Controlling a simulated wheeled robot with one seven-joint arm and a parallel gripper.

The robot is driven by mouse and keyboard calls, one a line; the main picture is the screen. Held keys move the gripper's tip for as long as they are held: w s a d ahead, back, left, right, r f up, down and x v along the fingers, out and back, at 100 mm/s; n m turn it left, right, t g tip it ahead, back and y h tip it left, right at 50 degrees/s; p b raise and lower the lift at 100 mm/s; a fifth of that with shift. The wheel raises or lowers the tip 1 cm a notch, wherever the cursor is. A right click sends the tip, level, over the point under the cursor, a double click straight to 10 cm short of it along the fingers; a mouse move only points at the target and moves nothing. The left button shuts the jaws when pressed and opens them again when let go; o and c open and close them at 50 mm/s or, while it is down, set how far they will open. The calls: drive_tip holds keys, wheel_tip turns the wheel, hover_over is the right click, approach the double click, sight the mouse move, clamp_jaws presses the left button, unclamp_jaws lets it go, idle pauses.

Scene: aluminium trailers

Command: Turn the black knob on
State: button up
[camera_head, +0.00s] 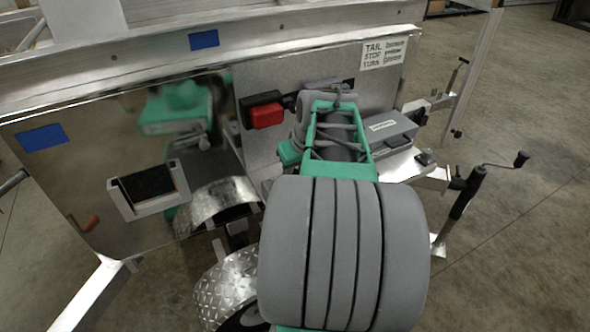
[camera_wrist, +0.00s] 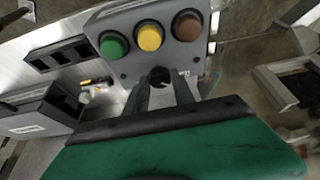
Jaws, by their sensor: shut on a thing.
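The black knob (camera_wrist: 159,74) is in the wrist view, low on a grey control panel (camera_wrist: 128,68) and below a row of green, yellow and brown round lights. My gripper (camera_wrist: 163,84) reaches up to it with one grey finger on each side. The fingers are shut on the knob, and its sides are partly hidden by them. I cannot tell which way the knob is turned. In the head view my arm covers the knob, the fingers and most of the panel.
A red and black switch (camera_head: 267,114) is on the trailer wall left of my arm. A grey box (camera_head: 390,135) stands to its right. A crank handle (camera_head: 478,180) sticks out farther right. A white-framed dark tray (camera_head: 148,189) is at left. Open floor lies at right.

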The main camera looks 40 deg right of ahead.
clamp_jaws()
drive_tip(key=shift+m, duration=0.3)
drive_tip(key=m, duration=0.1)
drive_tip(key=m+h, duration=0.1)
drive_tip(key=m, duration=0.1)
drive_tip(key=shift+w+a+g, duration=0.15)
drive_tip(key=shift+a+g, duration=0.1)
drive_tip(key=shift+g, duration=0.05)
drive_tip(key=m+h, duration=0.1)
drive_tip(key=m, duration=0.2)
drive_tip(key=m+g+p, duration=0.1)
drive_tip(key=m, duration=0.1)
drive_tip(key=shift+w+a+r+m+g+h+p, duration=0.1)
drive_tip(key=shift+w+a+m+g+h+p, duration=0.05)
drive_tip(key=shift+m+g+h+p, duration=0.2)
drive_tip(key=m, duration=0.2)
drive_tip(key=m+g+p, duration=0.1)
drive_tip(key=m, duration=0.1)
drive_tip(key=shift+w+m+g+h, duration=0.2)
drive_tip(key=shift+m+g+h, duration=0.05)
drive_tip(key=shift+m+h, duration=0.1)
drive_tip(key=shift+w+m+g+p, duration=0.15)
drive_tip(key=shift+m+g+p, duration=0.5)
drive_tip(key=shift+m, duration=1.35)
drive_tip(key=o, duration=1)
unclamp_jaws()
drive_tip(key=shift+c, duration=0.2)
